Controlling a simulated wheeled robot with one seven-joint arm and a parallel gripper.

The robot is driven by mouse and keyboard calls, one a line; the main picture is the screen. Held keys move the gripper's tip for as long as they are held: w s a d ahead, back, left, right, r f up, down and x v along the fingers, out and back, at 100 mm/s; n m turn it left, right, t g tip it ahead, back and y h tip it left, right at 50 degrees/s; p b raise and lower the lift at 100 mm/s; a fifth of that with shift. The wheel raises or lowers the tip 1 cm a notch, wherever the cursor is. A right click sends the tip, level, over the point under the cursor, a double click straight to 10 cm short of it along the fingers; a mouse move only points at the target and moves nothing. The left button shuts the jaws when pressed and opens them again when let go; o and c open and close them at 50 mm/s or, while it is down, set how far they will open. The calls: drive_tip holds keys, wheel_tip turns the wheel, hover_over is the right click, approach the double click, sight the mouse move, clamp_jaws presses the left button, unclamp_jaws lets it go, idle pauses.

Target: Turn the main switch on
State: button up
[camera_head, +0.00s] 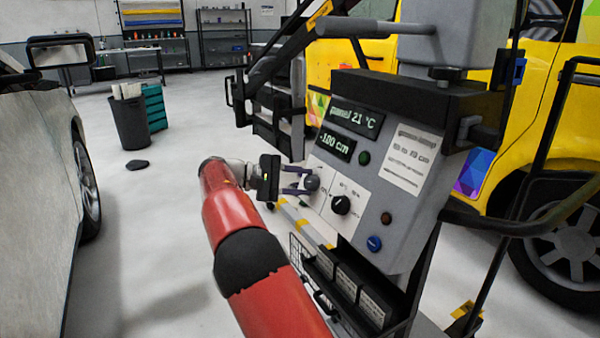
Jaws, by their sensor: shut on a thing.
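A grey control panel (376,218) stands tilted in the middle right. My gripper (305,181) reaches it from the left, its purple fingers shut on a round grey knob (313,184) on the panel's left side. The fingers partly cover this knob, and its marking is too small to read, so I cannot tell whether it is the main switch. A black rotary knob (341,204) sits to its right on the same white plate. Two lit displays above read about 21 °C (352,118) and -100 cm (336,145).
A green button (364,158), a brown button (386,218) and a blue button (374,243) are also on the panel. A yellow vehicle (405,60) stands behind, a grey car (38,170) at left. The floor (150,230) between is mostly clear.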

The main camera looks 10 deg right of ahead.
drive_tip(key=m+y, duration=0.1)
drive_tip(key=m, duration=0.1)
drive_tip(key=m+p, duration=0.1)
drive_tip(key=m, duration=0.2)
drive_tip(key=shift+d+r+g+y, duration=0.1)
drive_tip(key=shift+g+y, duration=0.3)
drive_tip(key=shift+m, duration=0.4)
drive_tip(key=o, duration=1)
drive_tip(key=shift+c, duration=0.2)
drive_tip(key=shift+r, duration=0.15)
